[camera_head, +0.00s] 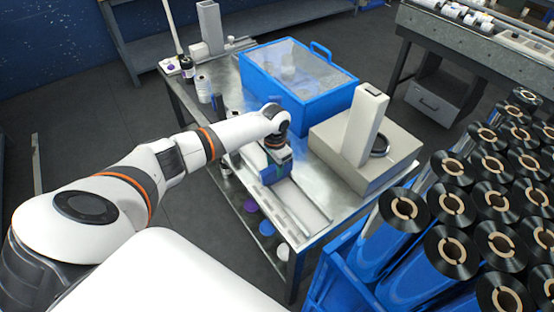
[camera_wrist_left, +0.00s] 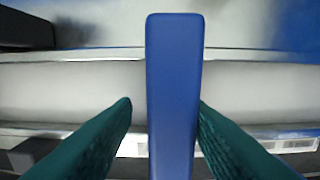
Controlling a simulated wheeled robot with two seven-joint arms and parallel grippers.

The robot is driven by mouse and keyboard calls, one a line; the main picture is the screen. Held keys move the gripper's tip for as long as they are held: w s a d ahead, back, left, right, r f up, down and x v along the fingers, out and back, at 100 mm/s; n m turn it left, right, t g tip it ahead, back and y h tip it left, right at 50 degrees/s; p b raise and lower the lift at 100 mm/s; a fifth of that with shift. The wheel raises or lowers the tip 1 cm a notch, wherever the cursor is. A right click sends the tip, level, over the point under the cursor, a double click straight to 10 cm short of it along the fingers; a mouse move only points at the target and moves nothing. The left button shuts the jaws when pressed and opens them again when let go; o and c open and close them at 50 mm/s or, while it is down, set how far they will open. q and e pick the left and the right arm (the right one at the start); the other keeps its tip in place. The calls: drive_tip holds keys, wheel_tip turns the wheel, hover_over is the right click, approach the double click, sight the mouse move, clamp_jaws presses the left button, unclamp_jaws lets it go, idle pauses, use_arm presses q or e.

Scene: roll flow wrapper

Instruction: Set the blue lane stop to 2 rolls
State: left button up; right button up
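The blue lane stop (camera_wrist_left: 173,60) shows in the left wrist view as an upright blue bar across a pale lane (camera_wrist_left: 60,90) with metal rails. The green fingertips of my left gripper (camera_wrist_left: 165,104) stand on either side of the bar. A gap shows between the left finger and the bar. The right finger is at or very close to the bar's edge. In the head view my left gripper (camera_head: 277,152) points down over the lane (camera_head: 300,207), with the blue stop (camera_head: 269,175) partly hidden under it. My right gripper is out of view.
A blue bin with a clear lid (camera_head: 300,72) stands behind the gripper. A beige machine with a tall post (camera_head: 362,150) is close on its right. Several small bottles and jars (camera_head: 203,88) stand at the left edge. Many black rolls (camera_head: 450,250) fill the right.

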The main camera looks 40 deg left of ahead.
use_arm(q)
drive_tip(key=shift+o, duration=0.5)
drive_tip(key=shift+f, duration=0.1)
wheel_tip(320, 180, up, 12)
drive_tip(key=shift+b, duration=0.35)
